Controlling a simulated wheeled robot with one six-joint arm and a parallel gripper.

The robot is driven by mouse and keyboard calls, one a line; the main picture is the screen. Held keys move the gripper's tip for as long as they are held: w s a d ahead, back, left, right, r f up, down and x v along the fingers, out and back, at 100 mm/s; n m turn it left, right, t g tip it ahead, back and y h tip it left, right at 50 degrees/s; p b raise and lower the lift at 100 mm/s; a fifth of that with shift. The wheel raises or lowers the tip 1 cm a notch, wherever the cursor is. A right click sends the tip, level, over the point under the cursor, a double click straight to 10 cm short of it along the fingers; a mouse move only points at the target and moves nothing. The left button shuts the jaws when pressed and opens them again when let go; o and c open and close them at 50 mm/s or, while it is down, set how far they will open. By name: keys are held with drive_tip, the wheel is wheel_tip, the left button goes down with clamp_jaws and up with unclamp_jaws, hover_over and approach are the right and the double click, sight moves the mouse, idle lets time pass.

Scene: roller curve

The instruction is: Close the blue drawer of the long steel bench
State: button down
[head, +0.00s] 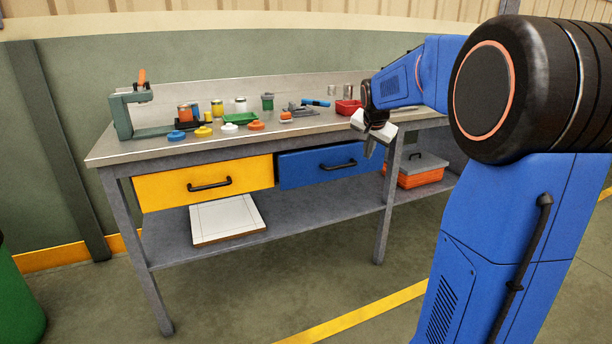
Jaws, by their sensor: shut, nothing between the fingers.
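The long steel bench (135,150) stands against the wall in the head view. Its blue drawer (305,170) is under the top, right of the middle, with a black bar handle (338,165). The drawer front looks near the bench frame; I cannot tell whether a small gap is left. My gripper (369,152) is shut and empty, pointing down in front of the drawer's upper right corner, right of the handle. It covers part of that corner. I cannot tell whether the fingers touch the drawer.
A yellow drawer (165,188) sits left of the blue one. The lower shelf (300,220) holds a white panel (228,220) and an orange-red toolbox (420,175). Jars, coloured lids and a red bin (348,107) stand on top. The floor in front is clear.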

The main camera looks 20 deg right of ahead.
drive_tip(key=s+a+f+n+y, duration=0.1)
drive_tip(key=s+a+f+n, duration=0.3)
drive_tip(key=s+a, duration=0.85)
drive_tip(key=s+a+f+n+y, duration=0.1)
drive_tip(key=s+a+f+n, duration=0.3)
drive_tip(key=s+a, duration=0.85)
drive_tip(key=m+t+y, duration=0.2)
drive_tip(key=m+t, duration=1)
drive_tip(key=m, duration=0.1)
approach(299, 172)
drive_tip(key=w, duration=0.6)
drive_tip(key=shift+w+a+r, duration=0.1)
drive_tip(key=shift+w+a, duration=0.1)
drive_tip(key=shift+w, duration=0.05)
